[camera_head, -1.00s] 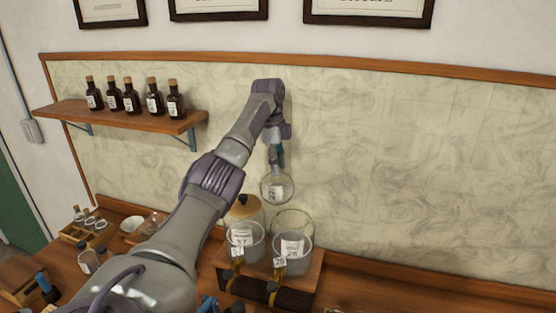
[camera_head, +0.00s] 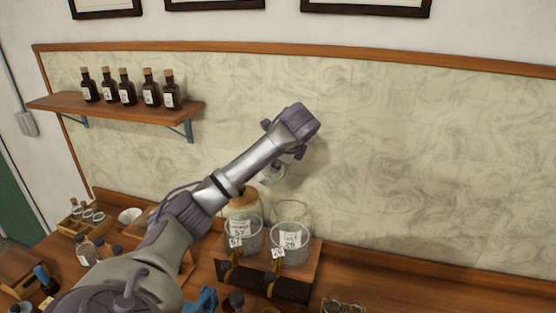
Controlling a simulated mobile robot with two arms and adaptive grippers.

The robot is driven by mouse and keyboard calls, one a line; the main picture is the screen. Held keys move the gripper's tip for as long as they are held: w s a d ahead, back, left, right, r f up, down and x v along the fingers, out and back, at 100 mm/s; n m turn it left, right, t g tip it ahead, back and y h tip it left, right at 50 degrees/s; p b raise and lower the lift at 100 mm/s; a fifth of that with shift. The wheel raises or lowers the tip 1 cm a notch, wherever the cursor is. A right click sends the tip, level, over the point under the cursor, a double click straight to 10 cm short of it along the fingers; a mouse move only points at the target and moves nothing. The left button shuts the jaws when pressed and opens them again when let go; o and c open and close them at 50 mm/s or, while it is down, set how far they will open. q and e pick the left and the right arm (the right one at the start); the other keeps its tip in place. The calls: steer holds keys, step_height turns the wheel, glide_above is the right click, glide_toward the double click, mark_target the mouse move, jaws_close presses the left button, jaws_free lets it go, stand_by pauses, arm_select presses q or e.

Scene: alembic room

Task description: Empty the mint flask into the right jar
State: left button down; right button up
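A clear round glass flask (camera_head: 272,174) hangs above the jars, partly hidden behind my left arm. Its mint colour and contents cannot be made out. My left gripper (camera_head: 288,157) is at the flask's neck and appears shut on it; the fingertips are mostly hidden. The flask looks tilted. The right jar (camera_head: 291,239), clear glass with a white label and a brass tap, stands below and slightly right of the flask. My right gripper is not in view.
Both jars stand on a wooden stand (camera_head: 312,262) on the bench. A shelf (camera_head: 120,110) with several dark corked bottles is on the wall at left. Small glassware and a wooden rack (camera_head: 82,214) crowd the bench's left. The bench at right is mostly clear.

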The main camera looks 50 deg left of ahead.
arm_select(q)
steer(key=y, duration=0.1)
steer(key=t+y, duration=0.1)
steer(key=y, duration=0.2)
steer(key=shift+s+d+t+y, duration=0.15)
steer(key=shift+d+t+y, duration=0.15)
steer(key=shift+d+y, duration=0.1)
steer(key=shift+d+m+t+y, duration=0.2)
steer(key=shift+m+t+y, duration=0.15)
steer(key=shift+y, duration=0.85)
steer(key=shift+f+t+y+b, duration=0.2)
steer(key=shift+t+y+b, duration=0.1)
steer(key=shift+b, duration=0.4)
steer(key=shift+r, duration=0.25)
steer(key=shift+s+d+r+y, duration=0.15)
steer(key=shift+r+y, duration=0.2)
steer(key=shift+y, duration=0.25)
stand_by(0.4)
steer(key=shift+d+r+t+y+b, duration=0.2)
steer(key=shift+t+y+b, duration=0.35)
steer(key=shift+y+b, duration=0.6)
stand_by(2.9)
